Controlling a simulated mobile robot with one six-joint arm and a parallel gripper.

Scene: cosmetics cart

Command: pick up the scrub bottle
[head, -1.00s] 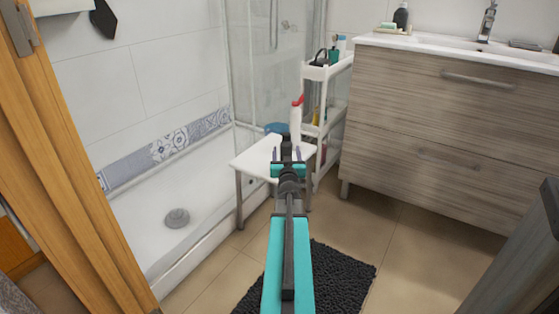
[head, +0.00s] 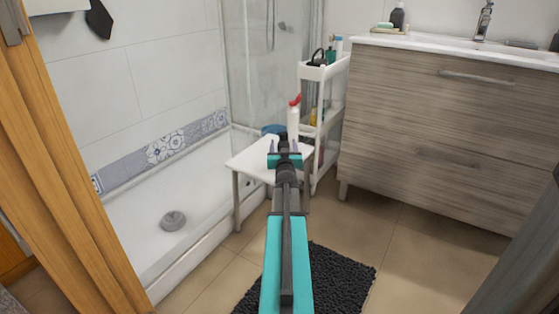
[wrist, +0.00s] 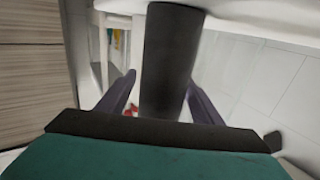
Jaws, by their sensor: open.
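A white bottle with a red top (head: 293,120) stands upright on the white stool (head: 250,160); it is the most likely scrub bottle, but no label is readable. My gripper (head: 284,146) is open and appears just below the bottle in the head view, its jaws over the stool top. I cannot tell the depth between them. In the wrist view my two purple fingers (wrist: 160,98) stand apart, with a dark cylinder between them that I cannot identify. A small red patch (wrist: 131,110) shows beside the left finger.
A narrow white cart (head: 326,72) with bottles stands behind the stool. The wood-grain vanity (head: 430,130) is to its right. A dark mat (head: 340,275) is on the floor. A wooden door frame (head: 75,160) stands at left.

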